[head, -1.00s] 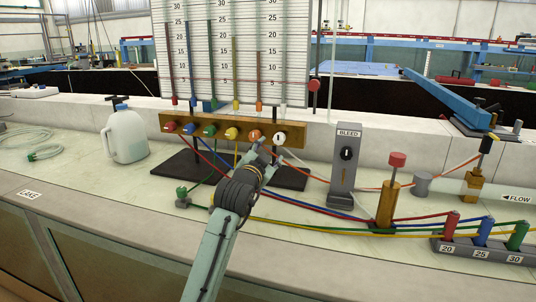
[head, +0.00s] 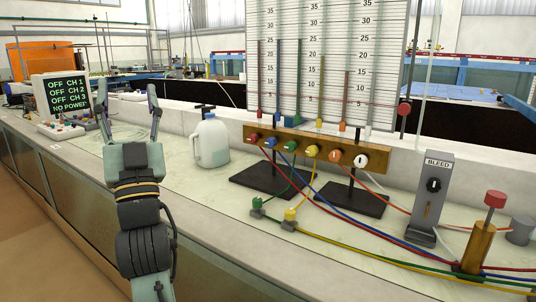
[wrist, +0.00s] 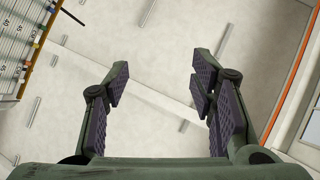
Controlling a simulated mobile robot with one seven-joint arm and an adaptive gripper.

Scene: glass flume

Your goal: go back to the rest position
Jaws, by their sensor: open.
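My gripper (head: 127,110) is raised at the left of the head view, fingers pointing up and spread apart, with nothing between them. It stands in front of the bench, left of the white jug (head: 212,142) in the picture. In the wrist view my gripper (wrist: 160,85) shows both dark padded fingers wide apart and empty, with a pale panelled surface with light strips beyond them.
A manometer board (head: 325,70) stands above a wooden valve strip (head: 310,150) with coloured knobs. The BLEED post (head: 430,198) and a red-topped brass valve (head: 480,235) are at the right. A display (head: 68,95) reads "NO POWER". Coloured tubes cross the bench top.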

